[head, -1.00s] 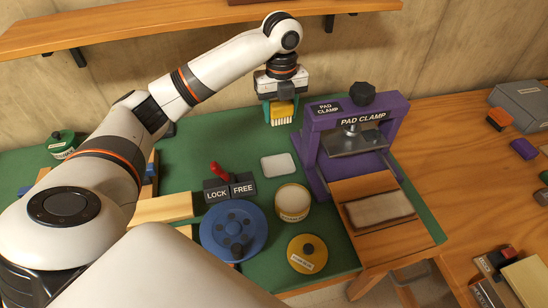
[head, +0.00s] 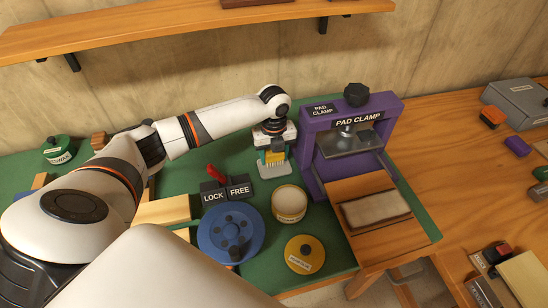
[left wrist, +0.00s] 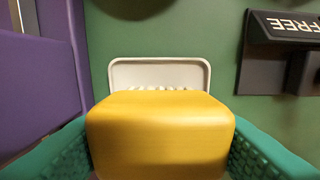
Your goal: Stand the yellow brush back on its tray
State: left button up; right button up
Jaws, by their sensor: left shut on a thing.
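The yellow brush (head: 273,158) is held upright in my left gripper (head: 274,154), bristles down. In the left wrist view its yellow body (left wrist: 160,138) fills the lower middle, between the two green fingers. The white tray (head: 267,172) lies on the green bench top under the brush. In the left wrist view the tray (left wrist: 160,67) shows just beyond the brush, with white bristle tips in front of it. I cannot tell whether the bristles touch the tray. My right gripper is not in view.
The purple pad clamp (head: 313,152) stands close to the right of the brush. The lever block marked LOCK and FREE (head: 228,190) is close on the left. A round cream-topped tin (head: 289,204), a blue wheel (head: 230,234) and a yellow tin (head: 305,254) lie nearer.

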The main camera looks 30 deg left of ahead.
pick_arm(q)
jog(key=shift+f, duration=0.95)
jog(key=shift+f, duration=0.1)
jog(key=o, duration=0.6)
notch_tip(320, 180, up, 12)
jog(key=shift+r+b, duration=0.15)
jog(key=shift+b, duration=0.15)
